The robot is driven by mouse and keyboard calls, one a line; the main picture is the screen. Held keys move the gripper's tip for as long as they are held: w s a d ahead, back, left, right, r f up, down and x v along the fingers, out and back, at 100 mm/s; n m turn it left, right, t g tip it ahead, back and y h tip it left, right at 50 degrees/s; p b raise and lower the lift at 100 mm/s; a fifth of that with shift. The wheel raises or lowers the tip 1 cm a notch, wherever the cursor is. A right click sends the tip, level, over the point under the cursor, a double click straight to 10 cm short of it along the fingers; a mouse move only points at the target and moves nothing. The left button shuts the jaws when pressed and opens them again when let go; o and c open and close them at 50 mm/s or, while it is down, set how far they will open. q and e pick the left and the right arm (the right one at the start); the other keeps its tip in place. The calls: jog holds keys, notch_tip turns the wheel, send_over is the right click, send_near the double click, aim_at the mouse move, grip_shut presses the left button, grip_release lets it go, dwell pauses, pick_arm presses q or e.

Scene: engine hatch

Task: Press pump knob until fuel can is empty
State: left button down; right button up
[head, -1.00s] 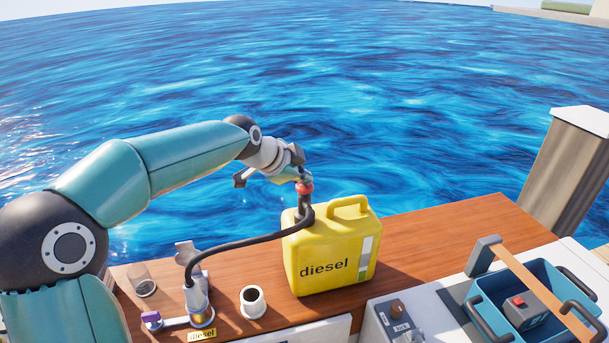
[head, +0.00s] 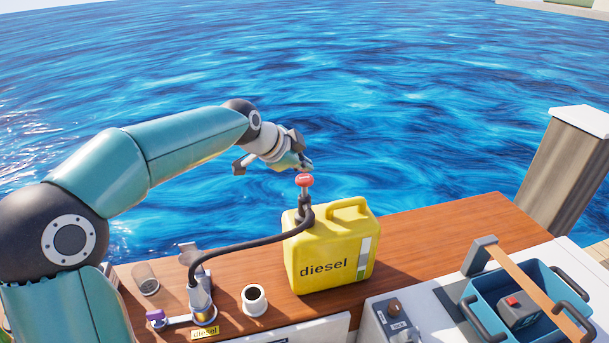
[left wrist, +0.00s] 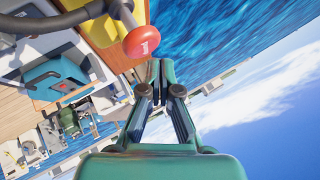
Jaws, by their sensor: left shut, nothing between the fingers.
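The yellow fuel can (head: 312,253), labelled "diesel", stands upright on the wooden deck. A pale strip (head: 364,258) on its front right looks white above and greenish below. The red pump knob (head: 304,180) stands raised on a stem above the can's top left; it also shows in the left wrist view (left wrist: 142,41). My left gripper (head: 306,166) is shut and empty just above the knob; contact is hard to judge in the head view. In the left wrist view its fingers (left wrist: 157,72) are together beside the knob. My right gripper is out of view.
A black hose (head: 245,243) runs from the pump to a nozzle (head: 200,298) at a deck filler marked "diesel". A white cup-like opening (head: 254,300) and a clear cup (head: 146,279) are nearby. A blue toolbox (head: 478,291) sits at right. Open water lies behind.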

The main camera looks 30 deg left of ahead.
aim_at(303, 179)
pick_arm(q)
jog(key=shift+r+p, duration=1.9)
jog(key=shift+r, duration=0.65)
jog(key=shift+f, duration=0.1)
